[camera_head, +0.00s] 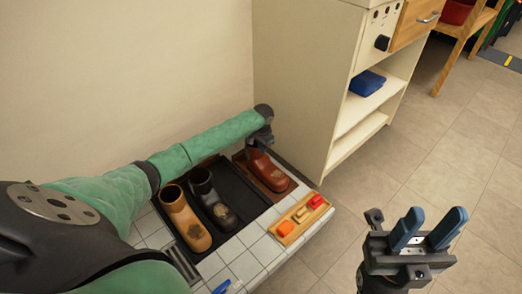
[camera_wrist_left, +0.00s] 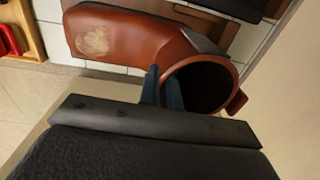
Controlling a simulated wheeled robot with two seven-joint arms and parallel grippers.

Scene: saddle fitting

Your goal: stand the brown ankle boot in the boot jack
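The red-brown ankle boot (camera_head: 268,171) is upright at the right end of the tiled bench top, over the brown boot jack (camera_head: 289,185). Whether its sole rests on the jack I cannot tell. My left gripper (camera_head: 262,140) is at the top of the boot's shaft. In the left wrist view, the two blue fingers (camera_wrist_left: 163,88) are close together at the shaft rim of the boot (camera_wrist_left: 130,40), with the shaft wall seemingly between them. Part of the jack (camera_wrist_left: 215,22) shows behind the boot. My right gripper (camera_head: 428,230) is open and empty, over the floor.
A tan boot (camera_head: 186,220) and a black boot (camera_head: 211,200) stand in a black tray (camera_head: 243,195) to the left. A wooden tray (camera_head: 290,229) with red, yellow and orange pieces lies in front. A cream cabinet (camera_head: 300,90) stands close behind right.

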